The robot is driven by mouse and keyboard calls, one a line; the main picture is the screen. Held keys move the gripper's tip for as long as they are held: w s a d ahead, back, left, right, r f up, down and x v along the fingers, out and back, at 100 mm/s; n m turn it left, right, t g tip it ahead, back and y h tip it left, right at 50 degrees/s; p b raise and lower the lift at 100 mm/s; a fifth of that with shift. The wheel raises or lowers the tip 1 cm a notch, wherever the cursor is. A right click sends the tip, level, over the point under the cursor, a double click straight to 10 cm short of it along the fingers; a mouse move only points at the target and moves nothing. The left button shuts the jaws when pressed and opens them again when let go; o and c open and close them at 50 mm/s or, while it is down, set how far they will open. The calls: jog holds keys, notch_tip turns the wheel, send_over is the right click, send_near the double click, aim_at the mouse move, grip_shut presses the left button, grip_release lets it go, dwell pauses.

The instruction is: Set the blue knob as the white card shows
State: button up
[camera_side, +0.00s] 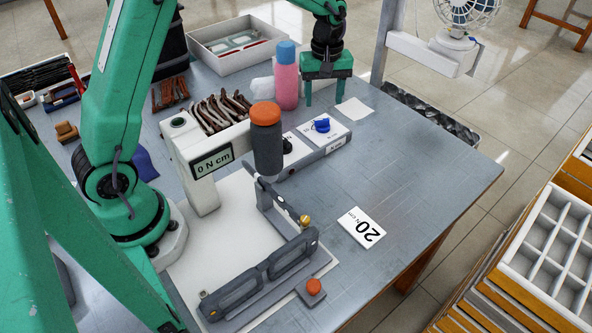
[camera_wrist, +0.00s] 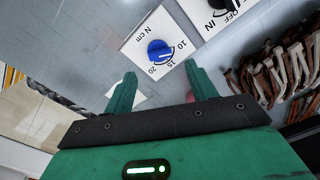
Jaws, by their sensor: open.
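The blue knob (camera_side: 321,125) sits on a white dial plate (camera_side: 333,138) on the table. In the wrist view the blue knob (camera_wrist: 158,50) has a scale of 10, 15 and 20 N cm on its near side. It bears a pale line, but I cannot tell surely which mark it points to. The white card (camera_side: 361,228) lies flat at the front right and reads 20 N cm. My gripper (camera_side: 325,92) is open and empty, pointing down behind the knob and apart from it. In the wrist view the fingers of my gripper (camera_wrist: 160,70) stand below the knob.
A post display (camera_side: 212,162) reads 0 N cm. A dark cylinder with an orange cap (camera_side: 266,140) stands left of the knob, and a pink bottle (camera_side: 287,85) stands near my gripper. The right tabletop is clear.

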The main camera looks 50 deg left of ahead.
aim_at(322, 120)
jog(key=shift+f, duration=3.15)
jog(key=shift+c, duration=0.3)
jog(key=c, duration=0.9)
